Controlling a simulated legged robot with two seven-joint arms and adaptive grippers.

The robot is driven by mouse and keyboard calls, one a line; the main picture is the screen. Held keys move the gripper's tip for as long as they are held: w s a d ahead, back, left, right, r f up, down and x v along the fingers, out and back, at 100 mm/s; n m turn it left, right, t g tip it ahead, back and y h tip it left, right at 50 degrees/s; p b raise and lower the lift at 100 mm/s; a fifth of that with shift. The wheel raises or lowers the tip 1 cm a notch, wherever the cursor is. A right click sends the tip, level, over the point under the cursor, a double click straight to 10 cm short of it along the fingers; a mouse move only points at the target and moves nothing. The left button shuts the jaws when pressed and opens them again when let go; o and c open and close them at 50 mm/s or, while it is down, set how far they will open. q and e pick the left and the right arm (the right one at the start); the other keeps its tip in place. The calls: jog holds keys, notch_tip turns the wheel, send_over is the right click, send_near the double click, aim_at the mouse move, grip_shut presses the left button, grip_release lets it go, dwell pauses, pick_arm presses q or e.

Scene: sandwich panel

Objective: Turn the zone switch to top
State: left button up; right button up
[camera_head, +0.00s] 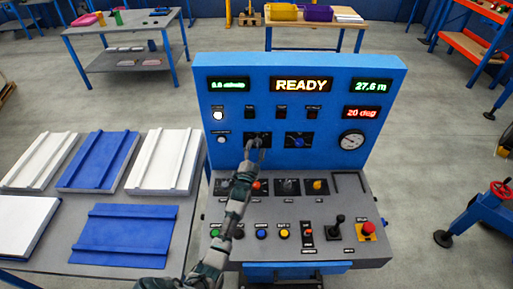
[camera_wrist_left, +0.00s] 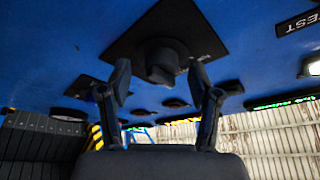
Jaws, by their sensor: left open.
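A black rotary switch (camera_wrist_left: 161,62) on a dark square plate (camera_wrist_left: 125,45) is on the upright blue panel; its label is not readable. In the head view its plate (camera_head: 265,135) is partly hidden behind my left gripper (camera_head: 254,148). In the left wrist view my left gripper (camera_wrist_left: 160,80) is open, with one finger on each side of the switch knob. The fingertips are close to the knob; I cannot tell whether they touch it. A blue knob (camera_head: 299,141) on a similar plate is to the right. My right gripper is not in view.
The blue panel (camera_head: 230,66) has lit displays, including READY (camera_head: 301,85), and a round gauge (camera_head: 352,141). Below is a grey desk (camera_head: 345,200) with buttons, a joystick (camera_head: 336,228) and a red emergency button (camera_head: 367,228). A table with white and blue boards (camera_head: 95,158) stands left.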

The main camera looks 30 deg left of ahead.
pick_arm(q)
jog(key=shift+w+a, duration=0.35)
jog(key=shift+w, duration=0.15)
jog(key=shift+d+r, duration=0.1)
jog(key=c, duration=0.4)
jog(key=shift+d, duration=0.1)
jog(key=c, duration=0.7)
jog(key=shift+c, duration=0.2)
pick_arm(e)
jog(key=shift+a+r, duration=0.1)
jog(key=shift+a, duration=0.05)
